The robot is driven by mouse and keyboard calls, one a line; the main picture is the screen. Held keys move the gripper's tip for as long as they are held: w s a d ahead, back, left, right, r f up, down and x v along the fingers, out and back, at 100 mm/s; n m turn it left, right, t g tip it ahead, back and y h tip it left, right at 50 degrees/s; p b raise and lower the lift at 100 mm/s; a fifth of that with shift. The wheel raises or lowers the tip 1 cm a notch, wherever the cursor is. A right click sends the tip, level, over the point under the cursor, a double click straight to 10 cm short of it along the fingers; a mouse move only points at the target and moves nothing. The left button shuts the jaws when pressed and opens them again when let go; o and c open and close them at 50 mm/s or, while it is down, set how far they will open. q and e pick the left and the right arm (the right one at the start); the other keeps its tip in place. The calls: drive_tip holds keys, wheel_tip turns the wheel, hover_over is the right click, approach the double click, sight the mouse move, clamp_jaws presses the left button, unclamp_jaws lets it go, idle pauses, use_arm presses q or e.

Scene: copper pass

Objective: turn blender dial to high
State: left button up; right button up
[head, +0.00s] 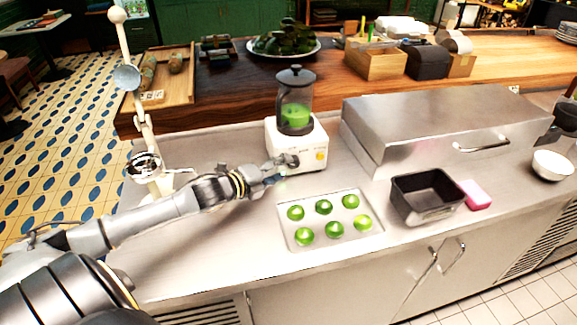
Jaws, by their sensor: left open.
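The blender has a white base (312,140) and a dark-lidded jar (295,104) with green contents. It stands upright on the steel counter (200,262). A round yellow-orange knob (320,156) shows on the right of the base's front. My left gripper (279,168) reaches in from the left and is open at the front left of the base. Its fingers cover part of the front there, so the dial is partly hidden or too small to make out. I cannot tell whether the fingers touch it. My right gripper is not in view.
A tray (289,238) of several limes lies in front of the blender. A black pan (428,208) and a pink sponge (476,195) are to its right. A steel box with a handle (430,115) stands behind them. A white pole-like appliance (142,135) stands at left.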

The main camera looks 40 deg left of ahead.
sight(292, 165)
use_arm(q)
drive_tip(key=shift+x, duration=1.9)
